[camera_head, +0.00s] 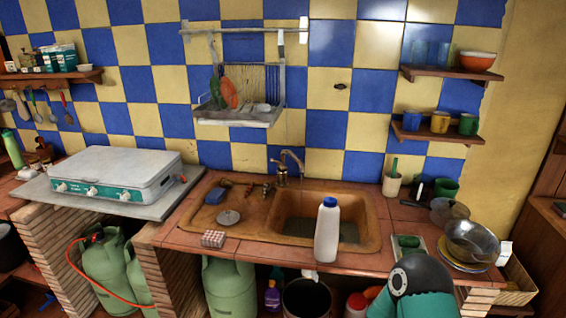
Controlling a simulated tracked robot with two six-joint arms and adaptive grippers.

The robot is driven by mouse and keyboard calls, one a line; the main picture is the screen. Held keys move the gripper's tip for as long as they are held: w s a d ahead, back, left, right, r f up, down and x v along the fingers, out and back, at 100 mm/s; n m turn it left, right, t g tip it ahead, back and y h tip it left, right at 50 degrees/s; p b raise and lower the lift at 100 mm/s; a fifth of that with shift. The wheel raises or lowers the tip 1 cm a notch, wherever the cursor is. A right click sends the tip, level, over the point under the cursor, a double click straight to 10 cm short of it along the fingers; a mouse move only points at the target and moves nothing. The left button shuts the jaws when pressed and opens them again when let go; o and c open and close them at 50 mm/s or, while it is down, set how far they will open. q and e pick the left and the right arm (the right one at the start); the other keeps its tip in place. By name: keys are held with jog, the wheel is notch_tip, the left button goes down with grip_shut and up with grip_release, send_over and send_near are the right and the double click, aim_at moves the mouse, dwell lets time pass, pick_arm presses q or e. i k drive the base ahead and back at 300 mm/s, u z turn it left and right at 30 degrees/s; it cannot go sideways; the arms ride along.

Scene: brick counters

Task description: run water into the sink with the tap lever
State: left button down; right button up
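The tap (291,160) stands at the back edge of the brown sink (368,228), its curved spout over the basin. Its lever is too small to make out clearly, and I see no stream of water from the spout. The basin's bottom looks dark greyish; I cannot tell whether water lies in it. A white bottle with a blue cap (327,235) stands upright at the sink's front edge and hides part of the basin. A teal and dark grey part of my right arm shows at the bottom right. Neither gripper is in view.
A white stove (115,172) stands left of the sink. The drainboard holds a blue sponge (215,195) and a round metal lid (228,217). A metal bowl (472,241) on plates, a pan (448,211) and cups are at right. A dish rack (240,117) hangs above.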

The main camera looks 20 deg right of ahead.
aim_at(283, 166)
jog(key=z, duration=0.15)
jog(key=i, duration=0.9)
jog(key=z, duration=0.85)
jog(key=i, duration=0.45)
jog(key=z, duration=0.25)
jog(key=k, duration=0.9)
jog(key=z, duration=0.15)
jog(key=i, duration=1.05)
jog(key=z, duration=0.05)
